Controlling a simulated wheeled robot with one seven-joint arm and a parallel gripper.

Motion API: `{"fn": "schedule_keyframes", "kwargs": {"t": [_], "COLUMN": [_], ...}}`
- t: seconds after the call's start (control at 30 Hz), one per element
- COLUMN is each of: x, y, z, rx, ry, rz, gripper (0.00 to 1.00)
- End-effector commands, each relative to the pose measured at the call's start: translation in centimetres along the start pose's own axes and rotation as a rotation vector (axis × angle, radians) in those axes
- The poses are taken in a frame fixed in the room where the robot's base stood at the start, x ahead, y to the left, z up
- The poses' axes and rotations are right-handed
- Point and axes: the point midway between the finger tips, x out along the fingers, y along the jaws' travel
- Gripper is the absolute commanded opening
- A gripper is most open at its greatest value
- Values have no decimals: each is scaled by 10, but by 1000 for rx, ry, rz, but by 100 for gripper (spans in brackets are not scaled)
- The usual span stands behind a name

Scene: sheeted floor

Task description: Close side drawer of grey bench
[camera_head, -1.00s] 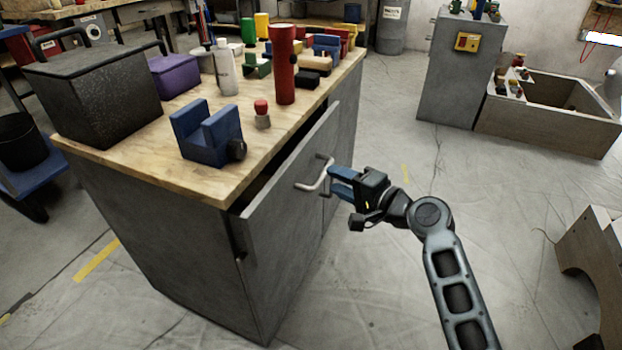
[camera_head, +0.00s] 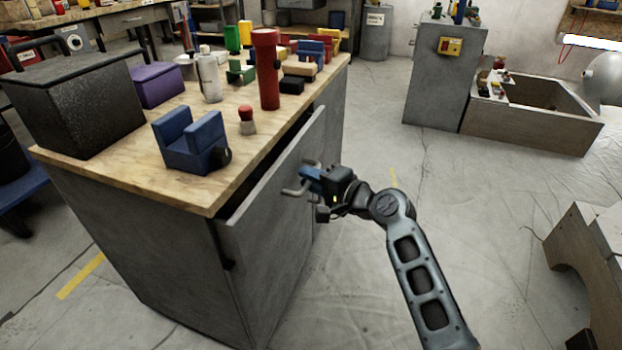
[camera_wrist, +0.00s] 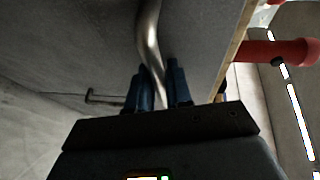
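The grey bench (camera_head: 170,262) has a wooden top, and its side drawer (camera_head: 262,185) stands partly out, with a dark gap along the top edge. A curved metal drawer handle (camera_head: 291,193) sticks out from the drawer front. My gripper (camera_head: 311,178) is at this handle, on the right side of the bench. In the wrist view the handle (camera_wrist: 148,35) runs down between the blue fingers, which sit close on both sides of it with little gap. The fingers hide part of the handle, and the drawer's inside is mostly hidden.
On the bench top stand a blue block-shaped holder (camera_head: 190,140), a red cylinder (camera_head: 266,75), a dark box (camera_head: 75,110) and several small items. The floor right of the bench is clear up to a wooden piece (camera_head: 585,255). A grey cabinet (camera_head: 440,85) stands behind.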

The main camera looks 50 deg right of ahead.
Motion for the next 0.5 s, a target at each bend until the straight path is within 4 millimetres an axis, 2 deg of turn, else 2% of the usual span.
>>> {"fn": "schedule_keyframes", "kwargs": {"t": [0.03,0.13,0.5], "x": [0,0,0], "y": [0,0,1], "z": [0,0,0], "rx": [0,0,0], "ry": [0,0,0], "rz": [1,1,1], "gripper": [8,0,0]}}
